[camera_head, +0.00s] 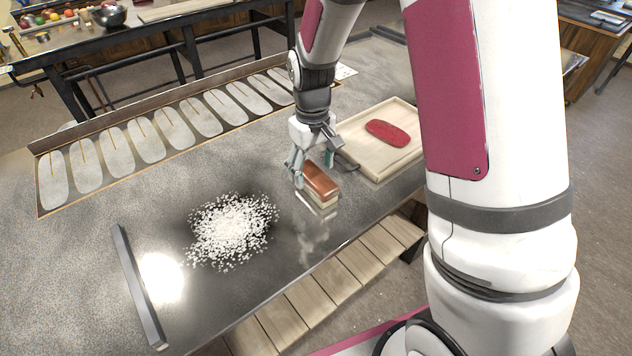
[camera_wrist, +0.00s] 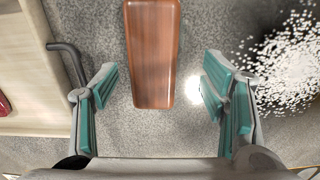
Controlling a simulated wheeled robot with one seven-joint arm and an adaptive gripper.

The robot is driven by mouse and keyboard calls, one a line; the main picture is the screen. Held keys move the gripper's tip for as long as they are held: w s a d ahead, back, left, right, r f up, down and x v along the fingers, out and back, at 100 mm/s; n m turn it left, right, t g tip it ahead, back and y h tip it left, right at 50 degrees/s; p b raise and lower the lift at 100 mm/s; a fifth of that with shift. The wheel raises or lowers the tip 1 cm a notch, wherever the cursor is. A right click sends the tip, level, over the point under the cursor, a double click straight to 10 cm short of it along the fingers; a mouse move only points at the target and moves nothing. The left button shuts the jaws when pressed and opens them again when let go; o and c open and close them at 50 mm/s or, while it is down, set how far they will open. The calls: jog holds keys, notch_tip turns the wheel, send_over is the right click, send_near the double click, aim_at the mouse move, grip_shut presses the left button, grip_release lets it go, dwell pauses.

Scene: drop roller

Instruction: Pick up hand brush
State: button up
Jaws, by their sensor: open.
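The hand brush (camera_head: 321,182) has a brown wooden back and pale bristles. It lies on the grey table, bristles down, right of a white pile. In the wrist view the brush back (camera_wrist: 153,55) runs lengthwise between the finger lines, its near end close to the fingertips. My gripper (camera_head: 312,160) is at the brush's far end, in the head view. Its teal-padded fingers, also in the wrist view (camera_wrist: 156,88), are spread wide on either side of the brush, with a gap on each side. Nothing is held.
A pile of white bits (camera_head: 233,229) lies left of the brush. A wooden tray (camera_head: 353,148) with a red oval piece (camera_head: 388,133) stands to the right. A dark bar (camera_head: 139,287) lies at the table's left. A rack of oval plates (camera_head: 168,128) lines the back.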

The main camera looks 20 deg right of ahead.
aim_at(316, 175)
jog(key=shift+d+f+p, duration=0.2)
jog(key=shift+f+p, duration=0.1)
jog(key=shift+f, duration=1.05)
jog(key=shift+d+f+p, duration=0.2)
jog(key=shift+f+p, duration=0.05)
jog(key=shift+f, duration=1.1)
jog(key=c, duration=1.3)
